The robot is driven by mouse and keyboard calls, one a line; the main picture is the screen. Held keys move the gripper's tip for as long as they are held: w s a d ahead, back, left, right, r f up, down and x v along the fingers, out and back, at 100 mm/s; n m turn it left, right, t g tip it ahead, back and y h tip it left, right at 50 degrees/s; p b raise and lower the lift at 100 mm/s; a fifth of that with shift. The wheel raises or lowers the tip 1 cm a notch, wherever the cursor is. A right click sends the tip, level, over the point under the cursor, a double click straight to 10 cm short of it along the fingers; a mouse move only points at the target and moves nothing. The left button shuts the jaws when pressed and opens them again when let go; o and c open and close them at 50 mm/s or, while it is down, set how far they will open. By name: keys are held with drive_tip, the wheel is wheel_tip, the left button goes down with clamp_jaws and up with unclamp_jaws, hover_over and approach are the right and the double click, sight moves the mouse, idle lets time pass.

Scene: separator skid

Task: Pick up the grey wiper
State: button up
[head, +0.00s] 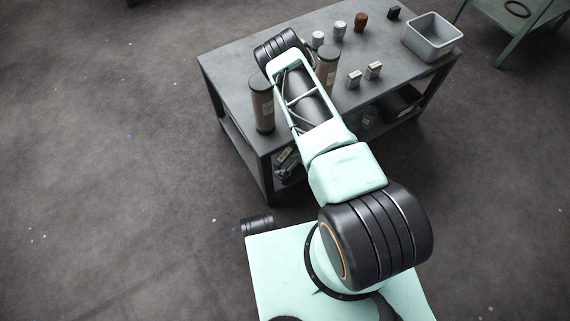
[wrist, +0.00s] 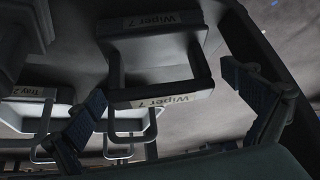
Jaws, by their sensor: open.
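A dark grey item labelled "Wiper 7" (wrist: 155,42) shows in the upper middle of the wrist view, in shadow. A second "Wiper 7" label is on its lower bar, and loop-like grey bars hang below it. My gripper (wrist: 175,85) is open, with one blue-padded finger to the lower left of the wiper and the other to its right. The wiper lies between and beyond the fingers; I see no grip on it. In the head view my gripper is hidden behind my arm and the table, and I cannot make out the wiper there.
An item labelled "Tray 2" (wrist: 35,93) is at left in the wrist view. The dark table (head: 225,62) has a lower shelf. On top stand brown cylinders (head: 262,105), small blocks (head: 354,79) and a grey bin (head: 432,48). Floor left of the table is clear.

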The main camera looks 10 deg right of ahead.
drive_tip(key=shift+c, duration=0.4)
drive_tip(key=c, duration=1.6)
drive_tip(key=shift+c, duration=0.2)
